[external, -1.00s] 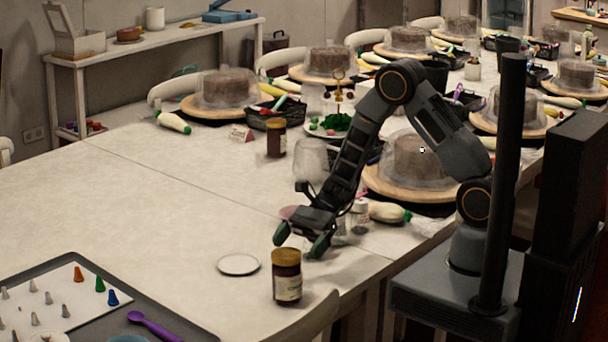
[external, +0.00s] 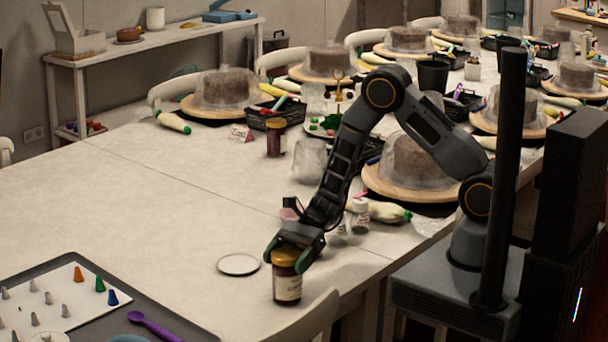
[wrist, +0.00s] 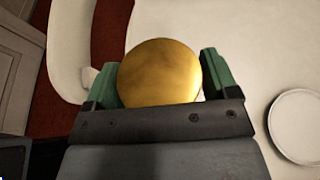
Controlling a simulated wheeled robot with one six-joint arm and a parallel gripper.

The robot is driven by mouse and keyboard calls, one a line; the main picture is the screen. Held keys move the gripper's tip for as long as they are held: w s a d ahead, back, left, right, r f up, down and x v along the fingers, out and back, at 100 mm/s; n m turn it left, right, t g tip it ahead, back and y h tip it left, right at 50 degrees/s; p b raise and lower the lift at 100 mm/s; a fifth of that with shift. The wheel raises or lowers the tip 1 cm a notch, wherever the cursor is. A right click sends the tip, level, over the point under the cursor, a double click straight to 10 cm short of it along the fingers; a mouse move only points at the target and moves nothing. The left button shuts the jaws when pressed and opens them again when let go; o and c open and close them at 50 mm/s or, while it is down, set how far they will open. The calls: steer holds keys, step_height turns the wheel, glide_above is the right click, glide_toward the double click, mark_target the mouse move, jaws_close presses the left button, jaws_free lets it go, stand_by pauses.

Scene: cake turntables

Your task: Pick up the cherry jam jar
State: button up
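A dark red jar (external: 287,285) with a gold lid and a pale label stands upright near the front edge of the table. Its label is too small to read. My gripper (external: 290,256) is at the top of this jar, with its green fingers on either side of the lid. In the wrist view the round gold lid (wrist: 160,72) sits between the two green fingers (wrist: 160,82), which are apart. I cannot tell whether the fingers touch the jar. A second similar jar (external: 276,137) stands farther back on the table.
A white round plate (external: 239,264) lies just left of the near jar; it also shows in the wrist view (wrist: 300,125). A grey tray (external: 190,322) with piping tips is at front left. A chair back (external: 312,322) stands close in front of the jar. Small shakers (external: 360,215) stand behind right.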

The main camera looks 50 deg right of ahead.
steer(key=c, duration=1.3)
steer(key=shift+c, duration=0.6)
steer(key=shift+r, duration=0.15)
